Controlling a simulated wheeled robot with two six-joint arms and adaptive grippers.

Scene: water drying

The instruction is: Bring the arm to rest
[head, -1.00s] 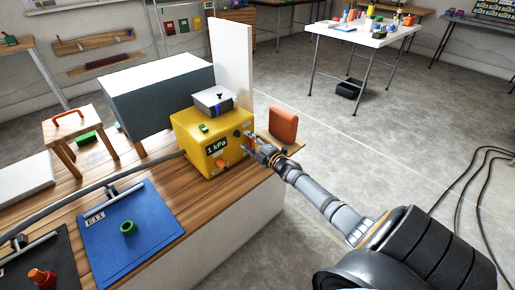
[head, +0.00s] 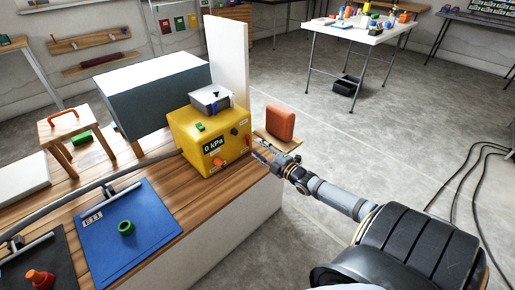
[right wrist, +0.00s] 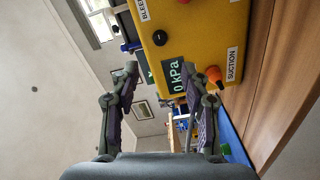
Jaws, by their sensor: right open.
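My right gripper (head: 262,153) is at the right end of the wooden bench, just right of the yellow box (head: 190,153) and apart from it. In the right wrist view its two fingers (right wrist: 160,105) stand apart with nothing between them. The yellow box (right wrist: 200,30) has a display reading 0 kPa, an orange knob (right wrist: 214,76) by a SUCTION label and a black knob (right wrist: 160,38) by a BLEED label. My left gripper is in neither view.
A grey box (head: 150,90), a white panel (head: 226,60) and an orange block (head: 281,122) stand near the yellow box. Floor right of the bench is clear around my arm; black cables (head: 465,185) lie farther right.

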